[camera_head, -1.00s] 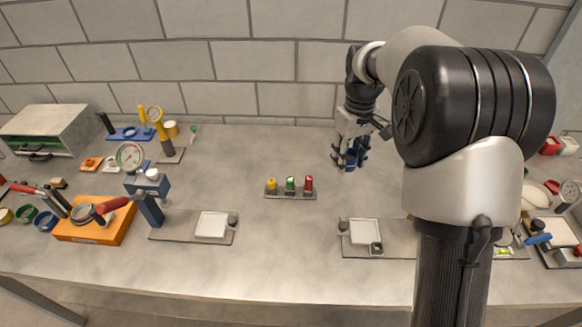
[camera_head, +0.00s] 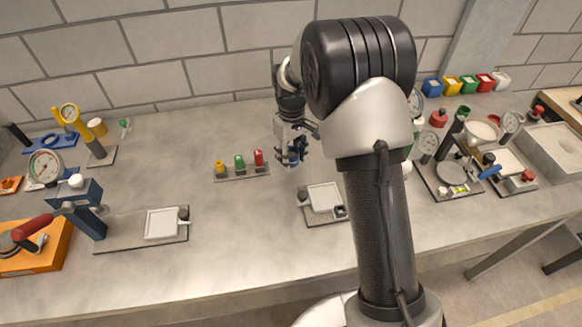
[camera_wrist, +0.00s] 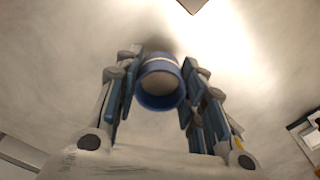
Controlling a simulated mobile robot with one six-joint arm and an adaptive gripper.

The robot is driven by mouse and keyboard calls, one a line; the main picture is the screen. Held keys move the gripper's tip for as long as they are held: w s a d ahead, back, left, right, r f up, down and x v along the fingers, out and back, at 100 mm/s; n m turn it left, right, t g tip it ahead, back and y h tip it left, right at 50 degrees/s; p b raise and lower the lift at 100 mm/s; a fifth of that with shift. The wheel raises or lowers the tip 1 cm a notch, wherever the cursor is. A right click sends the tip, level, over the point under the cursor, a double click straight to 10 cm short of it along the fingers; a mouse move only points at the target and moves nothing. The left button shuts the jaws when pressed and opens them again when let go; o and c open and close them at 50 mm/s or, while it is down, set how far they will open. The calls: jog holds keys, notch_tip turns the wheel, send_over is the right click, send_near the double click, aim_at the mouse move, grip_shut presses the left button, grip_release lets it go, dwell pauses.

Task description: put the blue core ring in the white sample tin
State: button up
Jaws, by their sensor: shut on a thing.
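My gripper (camera_head: 291,155) is shut on the blue core ring (camera_wrist: 160,102). In the wrist view the ring sits between the two blue-padded fingers, its open end facing the camera. In the head view the ring is small and hard to separate from the blue fingers. My gripper is above the bench, behind the scale-like plate. A white open-topped tin (camera_head: 502,80), which looks like the white sample tin, stands at the far right end of a coloured row by the back wall, well to the right of my gripper.
Blue (camera_head: 432,87), yellow, green and red tins (camera_head: 485,82) stand left of the white one. Gauges, a funnel-like bowl (camera_head: 483,131) and dark-based instruments (camera_head: 452,176) crowd the right bench. A rack of coloured pegs (camera_head: 240,172) lies left of my gripper. My arm hides part of the bench.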

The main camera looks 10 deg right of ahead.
aim_at(291, 172)
notch_tip(291, 172, down, 5)
jog(key=shift+r+b, duration=0.2)
jog(key=shift+b, duration=0.45)
jog(key=shift+r, duration=0.1)
jog(key=o, duration=0.9)
jog(key=shift+c, duration=0.2)
